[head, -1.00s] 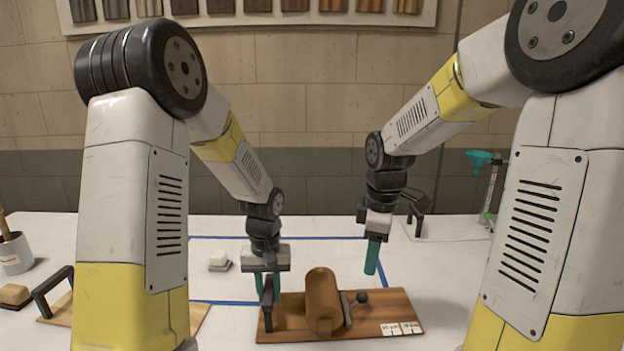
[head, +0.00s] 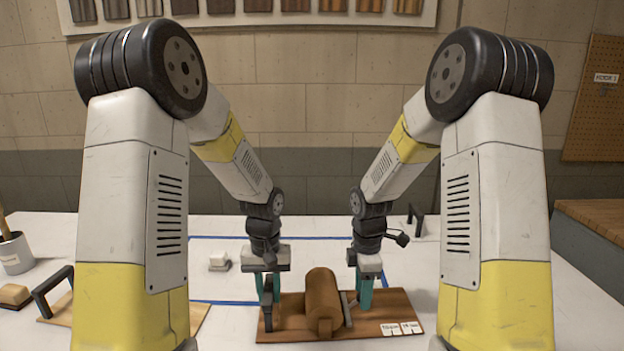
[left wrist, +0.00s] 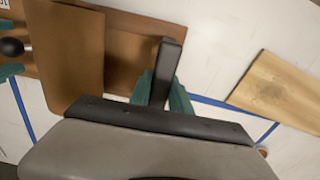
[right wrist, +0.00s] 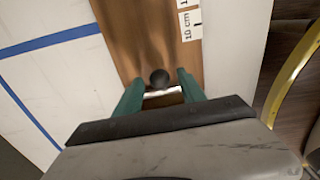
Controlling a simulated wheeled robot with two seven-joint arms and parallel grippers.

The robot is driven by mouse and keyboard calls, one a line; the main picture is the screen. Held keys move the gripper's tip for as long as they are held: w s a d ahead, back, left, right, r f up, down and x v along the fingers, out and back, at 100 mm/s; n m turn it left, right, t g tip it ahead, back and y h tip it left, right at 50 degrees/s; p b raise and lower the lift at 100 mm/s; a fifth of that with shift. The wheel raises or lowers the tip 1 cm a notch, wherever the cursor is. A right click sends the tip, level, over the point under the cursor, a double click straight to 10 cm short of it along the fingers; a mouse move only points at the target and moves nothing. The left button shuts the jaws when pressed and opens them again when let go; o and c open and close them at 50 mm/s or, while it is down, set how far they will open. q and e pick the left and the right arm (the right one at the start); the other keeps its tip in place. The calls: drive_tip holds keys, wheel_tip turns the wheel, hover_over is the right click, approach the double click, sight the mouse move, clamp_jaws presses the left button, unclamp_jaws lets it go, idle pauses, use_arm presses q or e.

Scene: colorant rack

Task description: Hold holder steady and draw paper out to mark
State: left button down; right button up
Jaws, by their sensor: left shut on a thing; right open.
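The holder is a brown wooden board (head: 380,306) with a thick brown paper roll (head: 324,302) on it, also large in the left wrist view (left wrist: 65,55). My left gripper (head: 269,290) is shut on the upright black handle (left wrist: 167,70) at the board's left end. My right gripper (head: 361,290) is open at the roll's right side. In the right wrist view its teal fingers (right wrist: 161,95) stand either side of a bright metal edge and a black knob (right wrist: 159,78). Contact there cannot be told. White labels with black mark lines (head: 401,328) lie on the board's right end.
Blue tape (head: 225,302) outlines an area on the white table. A small white block (head: 218,262) stands behind left. A pale board with a black handle (head: 55,290), a brush block and a grey cup (head: 15,254) are at left. The table right of the holder is clear.

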drive_tip(key=shift+f, duration=1.35)
clamp_jaws()
drive_tip(key=shift+d, duration=0.15)
